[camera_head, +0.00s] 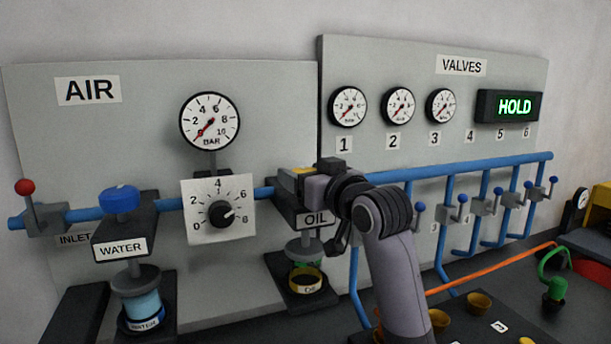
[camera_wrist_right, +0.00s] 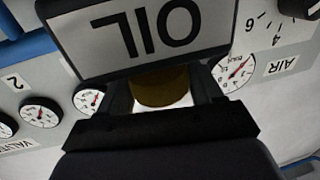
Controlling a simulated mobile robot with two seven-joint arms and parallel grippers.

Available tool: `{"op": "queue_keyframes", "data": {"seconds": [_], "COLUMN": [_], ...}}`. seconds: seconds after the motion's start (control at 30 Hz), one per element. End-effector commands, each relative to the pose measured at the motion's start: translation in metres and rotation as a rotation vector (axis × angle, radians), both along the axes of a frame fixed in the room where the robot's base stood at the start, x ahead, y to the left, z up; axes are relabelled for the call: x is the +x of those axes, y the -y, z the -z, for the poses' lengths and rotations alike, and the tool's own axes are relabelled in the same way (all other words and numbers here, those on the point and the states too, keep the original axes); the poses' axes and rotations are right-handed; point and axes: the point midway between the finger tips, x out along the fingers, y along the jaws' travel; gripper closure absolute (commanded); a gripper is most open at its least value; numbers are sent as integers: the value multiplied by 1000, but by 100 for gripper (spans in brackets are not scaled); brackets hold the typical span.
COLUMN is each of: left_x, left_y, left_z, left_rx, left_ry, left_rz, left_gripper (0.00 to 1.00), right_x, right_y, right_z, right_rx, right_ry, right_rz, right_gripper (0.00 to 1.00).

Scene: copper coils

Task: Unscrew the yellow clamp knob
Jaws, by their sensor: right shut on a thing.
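The yellow clamp knob (camera_wrist_right: 165,86) looks dark yellow in the right wrist view, below the OIL label. Only a small yellow patch (camera_head: 303,170) shows in the head view, on top of the OIL unit (camera_head: 314,219). My right gripper (camera_head: 312,184) is at the top of this unit, and its hand hides most of the knob there. In the right wrist view its two dark fingers (camera_wrist_right: 163,92) stand on both sides of the knob and are shut on it. My left gripper is not in view.
The WATER unit (camera_head: 123,246), a dial knob (camera_head: 220,213) and a red-tipped inlet lever (camera_head: 27,188) are left of my right arm. Blue pipes (camera_head: 480,161) with valve levers run right. An orange hose (camera_head: 490,267) and brown cups (camera_head: 479,303) lie low right.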

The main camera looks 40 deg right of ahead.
Motion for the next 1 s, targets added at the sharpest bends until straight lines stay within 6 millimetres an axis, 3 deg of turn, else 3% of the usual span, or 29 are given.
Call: {"op": "queue_keyframes", "data": {"seconds": [0.37,1.0], "left_x": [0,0], "left_y": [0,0], "left_z": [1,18], "left_rx": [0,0], "left_ry": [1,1], "left_rz": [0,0], "left_gripper": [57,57], "right_x": [0,1], "right_y": [2,3], "right_z": [1,2], "right_rx": [-4,0], "right_ry": [-1,-1], "right_rz": [-126,-612], "right_gripper": [65,65]}}
